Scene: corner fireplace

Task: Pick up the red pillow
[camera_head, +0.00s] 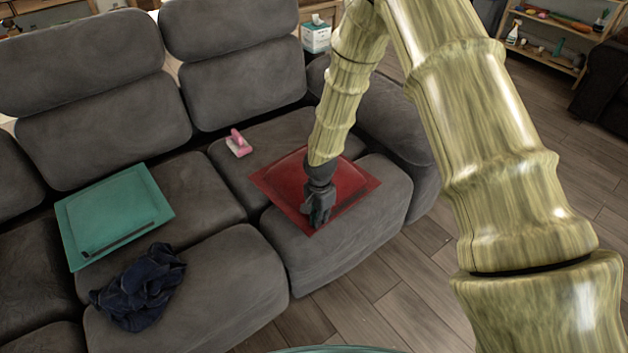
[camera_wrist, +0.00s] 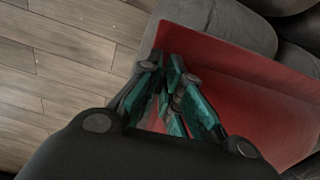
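The red pillow (camera_head: 291,177) lies flat across the seat of the grey sofa's right end, in the head view. In the wrist view the red pillow (camera_wrist: 240,75) fills the right side, with one corner near the top middle. My gripper (camera_head: 317,221) points down over the pillow's front part in the head view. In the wrist view the fingertips of my gripper (camera_wrist: 166,62) are close together over the pillow near its edge. Whether they pinch any fabric cannot be told. The pillow shows no clear lift from the seat.
A teal pillow (camera_head: 112,212) and a dark blue cloth (camera_head: 140,287) lie on the sofa (camera_head: 215,282) to the left. A small pink-and-white item (camera_head: 238,143) lies behind the red pillow. A tissue box (camera_head: 316,36) stands behind the sofa. Wooden floor (camera_head: 385,310) is clear in front.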

